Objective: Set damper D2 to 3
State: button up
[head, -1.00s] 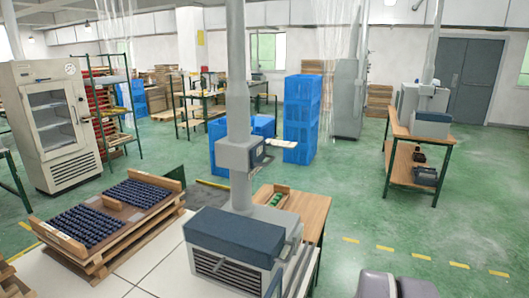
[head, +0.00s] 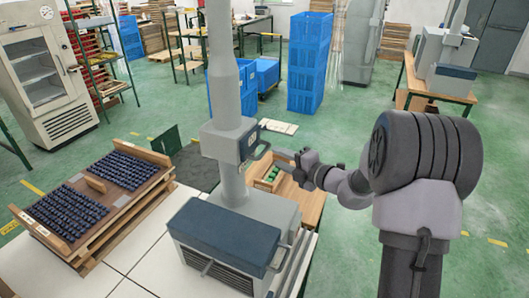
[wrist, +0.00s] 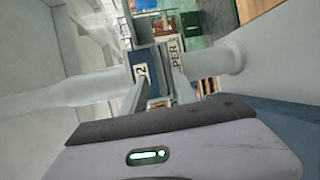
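The damper unit (head: 222,142) is a grey box on the vertical grey duct, with a dark face and a small handle (head: 262,150) on its right side. In the wrist view a blue label plate (wrist: 142,72) reads "2", and a white label (wrist: 177,52) shows "PER"; the rest of both is hidden. My gripper (head: 283,158) is just right of the handle, pointing at the damper face. In the wrist view its two fingers (wrist: 158,92) are apart, in front of the labels. I cannot tell whether they touch the handle. The damper's setting is too small to read.
A grey machine with a blue top (head: 225,232) stands below the duct. A wooden table (head: 308,212) with a small box of green items (head: 268,175) is behind it. A tray of dark pieces (head: 95,180) lies at left. Blue crates (head: 308,65) stand farther back.

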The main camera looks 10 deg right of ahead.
aim_at(265, 149)
jog(key=x, duration=0.7)
jog(key=shift+w+a+b, duration=0.2)
jog(key=shift+b, duration=0.1)
grip_shut()
dwell(0.9)
